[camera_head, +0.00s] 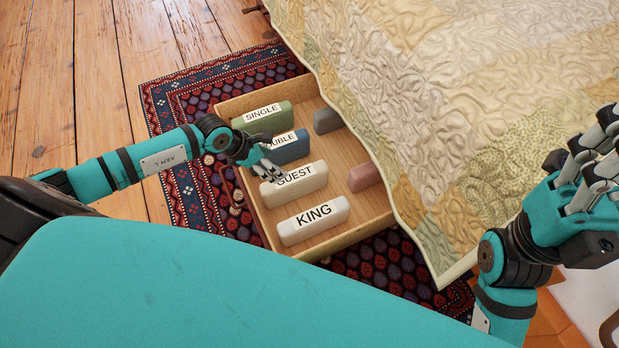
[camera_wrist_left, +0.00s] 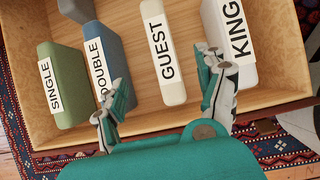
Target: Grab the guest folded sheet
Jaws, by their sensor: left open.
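The guest folded sheet is a cream block labelled GUEST (camera_head: 310,184), lying in the open wooden drawer between the DOUBLE and KING blocks. My left gripper (camera_head: 268,162) is open just above it, over its left end and the DOUBLE block. In the left wrist view the two finger sets stand apart, with the guest folded sheet (camera_wrist_left: 172,88) between and beyond them, not held. One finger overlaps the KING block in that view. My right gripper (camera_head: 590,165) is at the right edge, partly cut off, above the bed side, and I cannot tell its opening.
The drawer (camera_head: 377,229) also holds a green SINGLE block (camera_head: 262,119), a blue DOUBLE block (camera_head: 290,151), a white KING block (camera_head: 312,222), a grey block (camera_head: 326,121) and a pink block (camera_head: 365,177). A quilted bed (camera_head: 450,90) overhangs its right side. A patterned rug (camera_head: 175,105) lies beneath.

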